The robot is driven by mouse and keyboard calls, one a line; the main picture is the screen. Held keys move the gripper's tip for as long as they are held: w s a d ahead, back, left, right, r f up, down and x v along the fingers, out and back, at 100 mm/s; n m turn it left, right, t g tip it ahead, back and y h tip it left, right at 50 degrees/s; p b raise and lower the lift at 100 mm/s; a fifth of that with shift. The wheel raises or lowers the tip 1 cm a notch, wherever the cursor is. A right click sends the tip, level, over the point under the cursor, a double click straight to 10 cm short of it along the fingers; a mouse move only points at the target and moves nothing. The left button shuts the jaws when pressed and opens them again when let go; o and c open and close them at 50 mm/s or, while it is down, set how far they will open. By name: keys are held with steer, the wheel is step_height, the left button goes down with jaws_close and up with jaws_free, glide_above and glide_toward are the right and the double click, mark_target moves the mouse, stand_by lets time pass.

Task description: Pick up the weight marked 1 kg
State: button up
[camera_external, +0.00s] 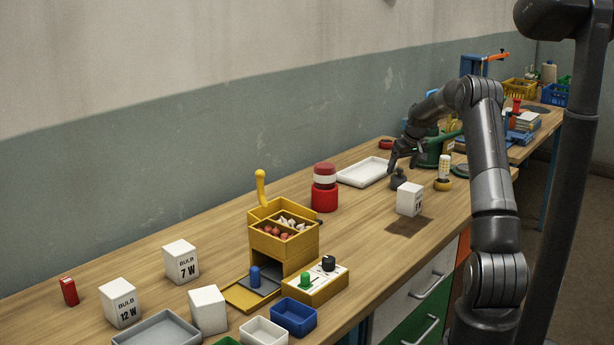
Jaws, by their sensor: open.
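A small dark weight with a knob (398,182) stands on the wooden workbench (215,225), behind a white box. No marking on it can be read from here, so I cannot tell whether it says 1 kg. My gripper (402,164) is open, pointing down just above the weight's knob. It looks empty. I cannot tell whether its fingers are beside the knob or only above it. The white box (409,199) partly hides the weight's lower right side.
A white tray (362,172) lies left of my gripper, with a red-and-white cylinder (325,187) farther left. A yellow-based bottle (444,172) stands to the right. A yellow dispenser (283,242), bulb boxes (181,261) and small trays (293,317) fill the near bench.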

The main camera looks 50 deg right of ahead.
mark_target(401, 170)
steer(key=x, duration=0.4)
steer(key=shift+s+a+f, duration=0.15)
steer(key=shift+a+f, duration=0.2)
steer(key=shift+f, duration=0.15)
steer(key=shift+c, duration=0.3)
jaws_close()
steer(key=shift+r, duration=0.1)
